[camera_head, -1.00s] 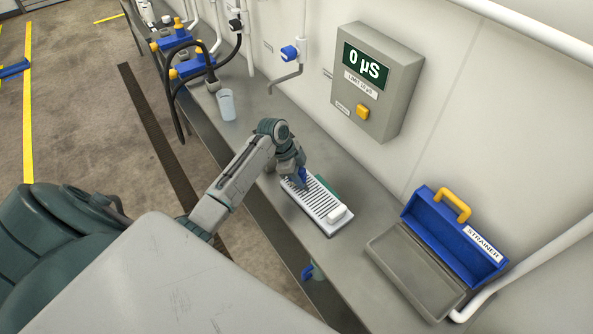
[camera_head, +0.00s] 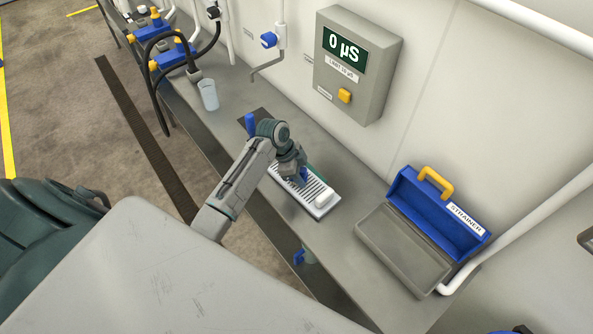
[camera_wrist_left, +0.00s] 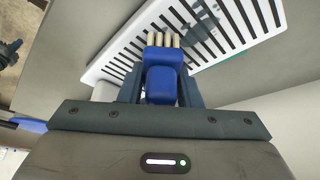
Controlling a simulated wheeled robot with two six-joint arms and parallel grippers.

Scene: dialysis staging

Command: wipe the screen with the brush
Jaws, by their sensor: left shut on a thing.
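My left gripper (camera_head: 299,176) is shut on a blue brush (camera_wrist_left: 161,84) with cream bristles. The bristles point at a white slotted rack (camera_head: 318,206), which also shows in the left wrist view (camera_wrist_left: 118,57). I cannot tell whether the bristles touch it. A dark flat piece (camera_head: 257,114) with an upright blue handle (camera_head: 250,125) is partly hidden behind my left wrist; it may be the screen. An open blue box marked STRAINER (camera_head: 440,210) with a grey tray-like front (camera_head: 402,248) stands further right on the counter. My right gripper is not seen.
A white block (camera_head: 324,199) sits on the rack's near end. A clear cup (camera_head: 209,95) stands further left. A wall box (camera_head: 357,65) reads 0 µS. White pipes run along the wall at right. Counter (camera_head: 345,236) is clear between rack and strainer box.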

